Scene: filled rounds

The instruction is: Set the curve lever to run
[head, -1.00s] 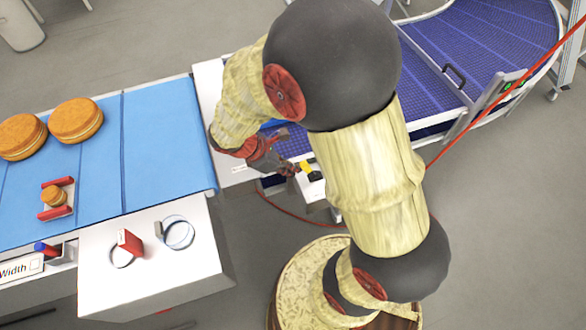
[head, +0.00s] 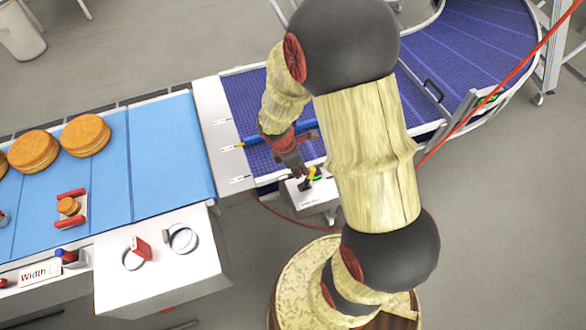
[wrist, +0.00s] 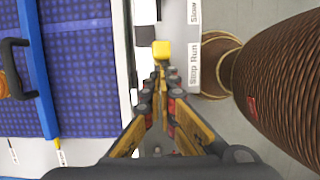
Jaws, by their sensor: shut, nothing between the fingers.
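The curve lever has a yellow knob (head: 312,172) and stands on a small white box (head: 318,197) beside the blue curved conveyor. A small green spot shows by its base. In the wrist view the yellow knob (wrist: 161,50) is just beyond my fingertips. A label strip (wrist: 195,50) beside it reads "Stop", "Run" and "Slow"; the knob appears level with "Run", though the slanted view leaves its exact setting unsure. My gripper (wrist: 160,80) is shut and empty, close to the knob; I cannot tell whether it touches. In the head view my gripper (head: 301,172) is left of the knob.
The blue curved conveyor (head: 480,45) runs to the upper right, with a blue bar (head: 275,133) across its near end. A light-blue belt (head: 165,140) carries round cakes (head: 86,135) at left. A white cabinet (head: 190,270) stands in front. A red cable lies nearby.

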